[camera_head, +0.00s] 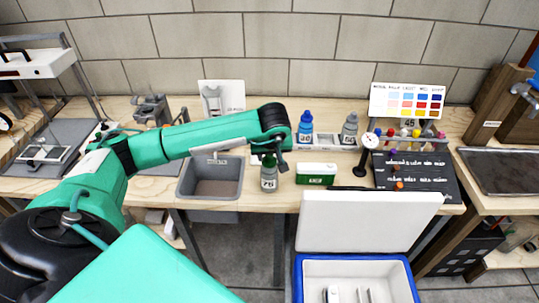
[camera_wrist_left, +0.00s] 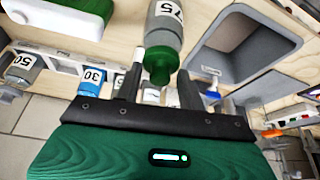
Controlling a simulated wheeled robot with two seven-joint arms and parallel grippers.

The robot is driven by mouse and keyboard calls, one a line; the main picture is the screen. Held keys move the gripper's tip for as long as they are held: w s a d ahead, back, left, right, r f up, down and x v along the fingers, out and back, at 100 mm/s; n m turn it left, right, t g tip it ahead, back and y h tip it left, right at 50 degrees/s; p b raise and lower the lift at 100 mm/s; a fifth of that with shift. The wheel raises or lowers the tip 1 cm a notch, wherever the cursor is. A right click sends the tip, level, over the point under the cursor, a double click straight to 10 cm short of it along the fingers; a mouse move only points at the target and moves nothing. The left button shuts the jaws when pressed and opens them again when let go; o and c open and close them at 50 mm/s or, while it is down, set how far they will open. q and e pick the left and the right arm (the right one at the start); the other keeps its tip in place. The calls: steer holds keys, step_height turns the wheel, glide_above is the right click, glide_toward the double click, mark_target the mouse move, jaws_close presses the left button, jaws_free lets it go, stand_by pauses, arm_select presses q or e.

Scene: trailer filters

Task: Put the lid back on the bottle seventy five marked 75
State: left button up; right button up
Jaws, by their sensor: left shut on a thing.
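The grey bottle marked 75 (camera_head: 268,182) stands upright at the front of the bench, right of the sink. In the left wrist view the bottle (camera_wrist_left: 165,26) is upside down in the picture, with its label partly visible. A green lid (camera_wrist_left: 158,66) is at its mouth; it also shows in the head view (camera_head: 269,161). My left gripper (camera_wrist_left: 160,70) points down over the bottle, its fingers on either side of the lid and shut on it. Whether the lid is fully seated I cannot tell. My right gripper is not in view.
A blue bottle marked 30 (camera_head: 305,124) and a grey bottle marked 50 (camera_head: 349,127) stand behind. A green and white box (camera_head: 316,174) lies close right of bottle 75. The sink (camera_head: 212,180) is on its left. An open cooler (camera_head: 357,262) stands in front.

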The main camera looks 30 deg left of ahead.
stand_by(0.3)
arm_select(q)
steer(key=o, duration=1.5)
steer(key=shift+r+p, duration=1.55)
steer(key=shift+r, duration=1.95)
steer(key=shift+c, duration=0.2)
jaws_close()
